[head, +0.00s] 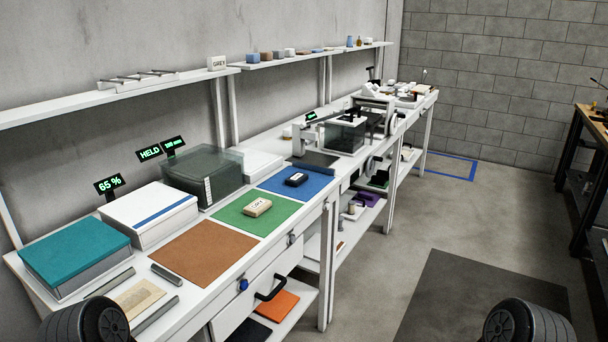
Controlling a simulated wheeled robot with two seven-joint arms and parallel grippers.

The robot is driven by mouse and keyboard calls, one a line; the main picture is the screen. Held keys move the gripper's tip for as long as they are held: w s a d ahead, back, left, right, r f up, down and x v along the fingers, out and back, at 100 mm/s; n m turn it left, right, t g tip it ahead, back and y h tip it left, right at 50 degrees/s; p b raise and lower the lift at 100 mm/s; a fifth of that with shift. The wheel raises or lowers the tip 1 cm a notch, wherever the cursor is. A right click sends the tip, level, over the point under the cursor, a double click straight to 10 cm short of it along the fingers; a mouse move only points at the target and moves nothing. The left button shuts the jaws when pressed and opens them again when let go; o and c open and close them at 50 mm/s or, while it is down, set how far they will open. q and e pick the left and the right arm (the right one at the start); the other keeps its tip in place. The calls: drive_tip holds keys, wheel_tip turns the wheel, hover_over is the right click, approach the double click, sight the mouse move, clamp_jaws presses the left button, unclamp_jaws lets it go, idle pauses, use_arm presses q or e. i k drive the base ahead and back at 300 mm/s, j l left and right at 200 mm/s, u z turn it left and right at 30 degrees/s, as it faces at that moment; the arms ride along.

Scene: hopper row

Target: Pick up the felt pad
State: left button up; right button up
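No single thing is clearly marked as the felt pad. Flat, pad-like pieces lie in a row on the white bench: a brown one (204,250), a green one (240,222) and a blue one (318,184). An orange flat piece (280,305) and a dark one (250,331) lie on the shelf below the bench. I cannot tell which of these is felt. Neither of my grippers is in view; only dark rounded parts, probably of my arms, show at the bottom edge.
A labelled tan block (257,208) sits on the green piece and a small black item (296,179) on the blue one. A teal-topped box (75,257), a white box (150,214) and a dark translucent box (203,176) stand behind.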

sight(295, 180)
drive_tip(key=i+l, duration=0.6)
drive_tip(key=i+l+u, duration=0.1)
drive_tip(key=i+l, duration=1.1)
drive_tip(key=l, duration=0.3)
